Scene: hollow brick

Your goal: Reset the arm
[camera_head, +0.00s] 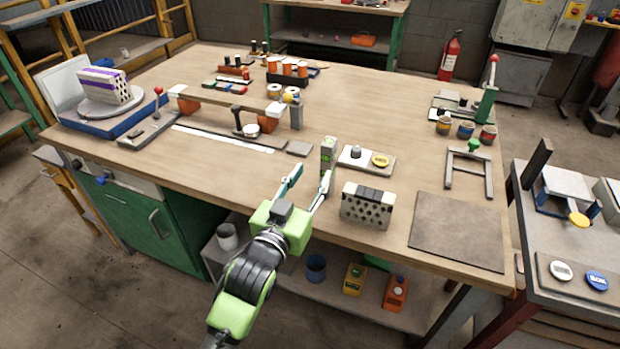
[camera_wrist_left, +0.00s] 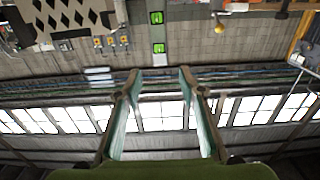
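My left gripper (camera_head: 307,188) is over the front edge of the workbench (camera_head: 330,225) in the head view. Its two fingers are spread apart with nothing between them. The wrist view also shows the open fingers (camera_wrist_left: 160,85), with a wall and windows beyond. A grey hollow brick (camera_head: 366,206) with dark diamond holes stands on the bench just right of the gripper, apart from it. Another hollow brick (camera_head: 103,86) with a purple stripe sits on a round turntable (camera_head: 104,104) at the far left. My right gripper does not show.
A small post with green marks (camera_head: 328,155) stands just behind the left gripper. A flat dark plate (camera_head: 457,230) lies at the bench's right front. A scale-like tray (camera_head: 366,160) and a grey frame (camera_head: 469,173) stand behind the brick. A side table (camera_head: 575,240) is at right.

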